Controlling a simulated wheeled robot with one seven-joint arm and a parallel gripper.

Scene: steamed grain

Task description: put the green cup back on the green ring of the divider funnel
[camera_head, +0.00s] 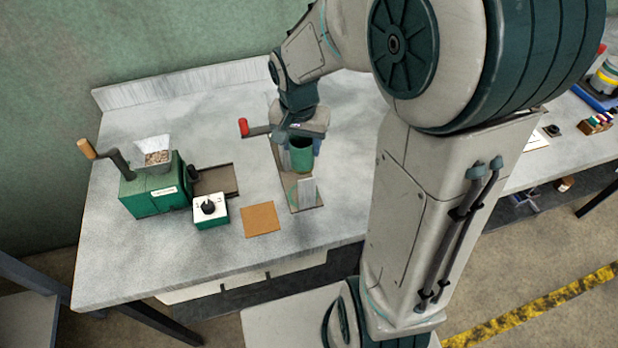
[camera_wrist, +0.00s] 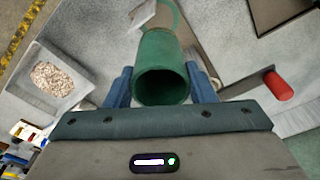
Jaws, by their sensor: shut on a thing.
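My gripper (camera_head: 300,137) is shut on the green cup (camera_head: 301,156). In the wrist view, blue fingers of my gripper (camera_wrist: 161,84) stand either side of the green cup (camera_wrist: 160,88), with its open mouth facing the camera. In the head view the cup hangs below my gripper, over the back part of a tan board with an upright grey plate (camera_head: 307,191). A pale green ring (camera_head: 291,194) shows partly beside that plate, in front of the cup. In the wrist view the ring (camera_wrist: 176,14) shows beyond the cup's far end. The cup's height above the board is unclear.
A green mill (camera_head: 153,195) with a grain hopper and crank stands at left. A white-topped dial box (camera_head: 210,209) and a brown square mat (camera_head: 261,219) lie nearby. A red-tipped handle (camera_head: 243,127) is close to my gripper. A grain pan (camera_wrist: 86,88) shows in the wrist view.

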